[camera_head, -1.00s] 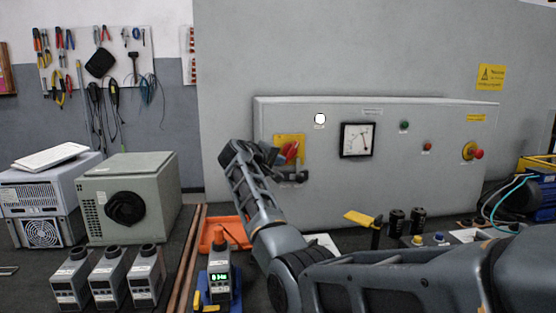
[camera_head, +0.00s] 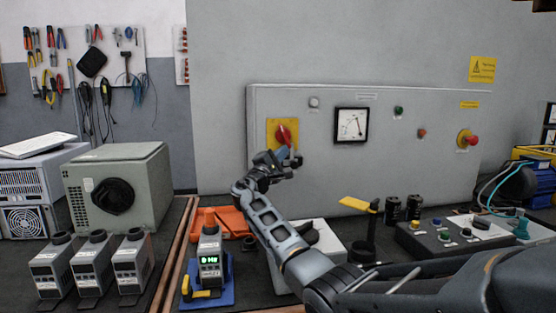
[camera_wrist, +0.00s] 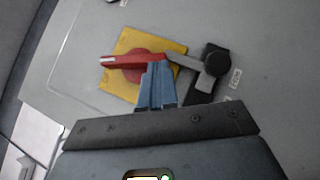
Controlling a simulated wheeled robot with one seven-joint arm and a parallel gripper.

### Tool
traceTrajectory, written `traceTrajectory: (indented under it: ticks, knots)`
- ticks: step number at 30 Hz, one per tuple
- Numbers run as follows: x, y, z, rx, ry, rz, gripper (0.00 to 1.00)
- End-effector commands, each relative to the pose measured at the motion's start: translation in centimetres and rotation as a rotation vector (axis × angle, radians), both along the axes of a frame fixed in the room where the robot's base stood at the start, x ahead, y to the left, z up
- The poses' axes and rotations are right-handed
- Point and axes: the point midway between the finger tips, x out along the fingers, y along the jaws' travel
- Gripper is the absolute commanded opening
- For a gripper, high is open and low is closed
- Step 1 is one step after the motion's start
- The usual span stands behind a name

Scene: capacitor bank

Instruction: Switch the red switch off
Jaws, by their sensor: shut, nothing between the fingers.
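The red switch (camera_head: 283,134) is a red handle on a yellow plate (camera_head: 271,128) at the left of the grey cabinet front. In the head view its handle stands close to upright. My gripper (camera_head: 281,154) is shut and empty just below it, close to the panel. In the wrist view the red handle (camera_wrist: 118,61) lies across the yellow plate (camera_wrist: 130,42). My blue fingertips (camera_wrist: 158,68) overlap the handle's right end and hide part of it. I cannot tell whether they touch it.
In the wrist view a black round piece with a grey link (camera_wrist: 216,61) sits right of the plate. The bench below holds an orange tray (camera_head: 205,217) and a meter (camera_head: 210,258).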

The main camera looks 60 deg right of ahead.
Motion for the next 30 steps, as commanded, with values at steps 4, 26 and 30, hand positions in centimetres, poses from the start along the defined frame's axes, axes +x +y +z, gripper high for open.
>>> traceTrajectory:
  ticks: [4, 26, 30]
  knots:
    - [-0.45, -0.37, -0.27, -0.026, 0.028, 0.0, 0.0]
    - [-1.21, -1.05, -0.22, -0.021, 0.025, -0.001, 0.0]
    - [-1.21, -1.05, -0.23, -0.021, 0.025, -0.001, 0.0]
